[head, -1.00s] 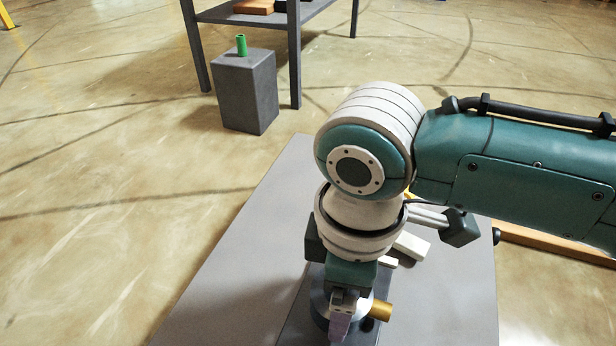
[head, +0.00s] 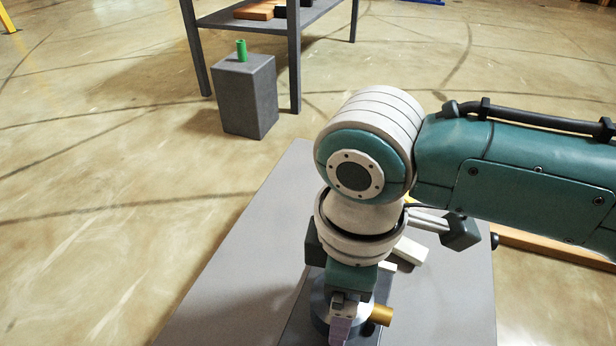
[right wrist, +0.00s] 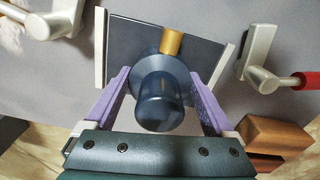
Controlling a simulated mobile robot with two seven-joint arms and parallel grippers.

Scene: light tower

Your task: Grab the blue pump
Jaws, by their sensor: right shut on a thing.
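The blue pump (right wrist: 160,105) is a dark blue-grey cylinder with a rounded end, a wider round base and a brass outlet. It sits between the two purple fingers of my right gripper (right wrist: 159,78) in the right wrist view, and the fingers are shut on it. In the head view my right gripper (head: 341,330) points down at the bottom edge, and part of the pump's round base (head: 320,314) and brass outlet show beside it. My wrist hides most of the pump there. My left gripper is out of view.
The pump is over a dark plate (right wrist: 130,45) with pale side rails on a grey table (head: 235,290). Metal handles (right wrist: 262,78) flank the plate, one with a red grip. Wooden blocks (right wrist: 270,140) lie lower right. A grey pedestal (head: 248,100) with a green cylinder (head: 241,50) stands beyond.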

